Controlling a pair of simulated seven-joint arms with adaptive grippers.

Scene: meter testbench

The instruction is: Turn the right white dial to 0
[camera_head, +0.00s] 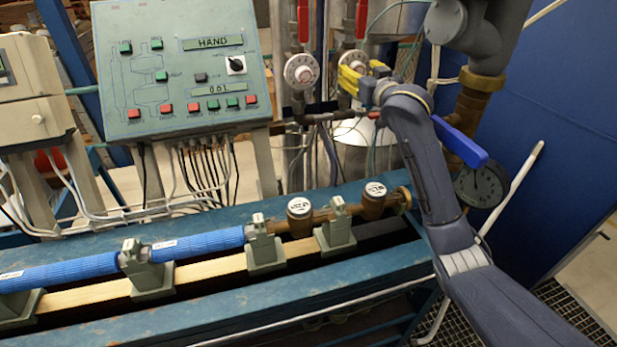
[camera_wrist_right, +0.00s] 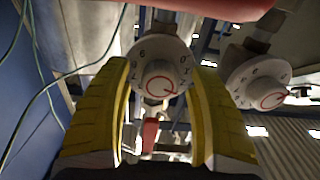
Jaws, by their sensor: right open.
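The right white dial (camera_head: 353,60) is on a pipe below a red-handled valve, partly hidden by my gripper. In the wrist view the same dial (camera_wrist_right: 162,80) shows between the two yellow fingers, with a red mark on its hub and small digits around its rim; its setting is too small to read surely. My right gripper (camera_head: 352,75) is open, its fingers on either side of the dial. In the wrist view the fingers of the gripper (camera_wrist_right: 159,68) appear apart from the hub; contact cannot be told. My left gripper is not in view.
The left white dial (camera_head: 300,71) is close beside, and it also shows in the wrist view (camera_wrist_right: 258,82). A green control panel (camera_head: 180,65) stands to the left. A blue valve handle (camera_head: 460,142) and a pressure gauge (camera_head: 481,186) are near my right forearm. A blue wall is at right.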

